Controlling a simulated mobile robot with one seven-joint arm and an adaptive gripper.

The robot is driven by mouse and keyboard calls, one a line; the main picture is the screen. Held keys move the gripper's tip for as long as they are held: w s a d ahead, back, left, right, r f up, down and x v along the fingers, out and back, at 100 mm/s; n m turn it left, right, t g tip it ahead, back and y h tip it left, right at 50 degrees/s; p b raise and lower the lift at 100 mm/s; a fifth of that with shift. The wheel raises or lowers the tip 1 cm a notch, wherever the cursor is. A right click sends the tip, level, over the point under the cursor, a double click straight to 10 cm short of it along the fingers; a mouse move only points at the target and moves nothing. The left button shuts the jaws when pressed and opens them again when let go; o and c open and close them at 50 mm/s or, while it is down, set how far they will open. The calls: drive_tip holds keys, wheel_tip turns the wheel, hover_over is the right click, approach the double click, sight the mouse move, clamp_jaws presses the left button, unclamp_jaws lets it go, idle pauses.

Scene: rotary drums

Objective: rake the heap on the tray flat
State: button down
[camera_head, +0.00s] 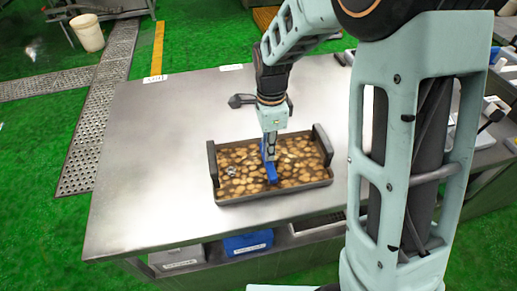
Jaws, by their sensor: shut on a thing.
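A dark tray (214,176) with raised end walls lies on the steel table. Many tan and brown rounded pieces (296,160) cover most of its floor, spread fairly evenly from end to end. My gripper (270,150) points down over the middle of the tray. It is shut on a blue rake (271,172), whose lower end is down among the pieces. Whether the rake touches the tray floor is hidden. A small grey shiny thing (231,171) lies among the pieces at the left.
The steel table (150,170) is bare to the left of the tray. A dark object with a rounded end (238,100) lies behind the tray. My arm hides the table's right part. Blue and grey bins (248,243) sit under the front edge.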

drive_tip(key=d, duration=0.2)
drive_tip(key=w+d, duration=0.1)
drive_tip(key=d, duration=0.3)
drive_tip(key=shift+w, duration=0.25)
drive_tip(key=s+a, duration=0.1)
drive_tip(key=a, duration=0.3)
drive_tip(key=s+a, duration=0.1)
drive_tip(key=a, duration=0.3)
drive_tip(key=s+a, duration=0.1)
drive_tip(key=a, duration=0.2)
drive_tip(key=shift+a, duration=0.4)
wheel_tip(320, 180, up, 13)
drive_tip(key=p, duration=0.9)
drive_tip(key=shift+d, duration=0.15)
drive_tip(key=shift+f, duration=0.15)
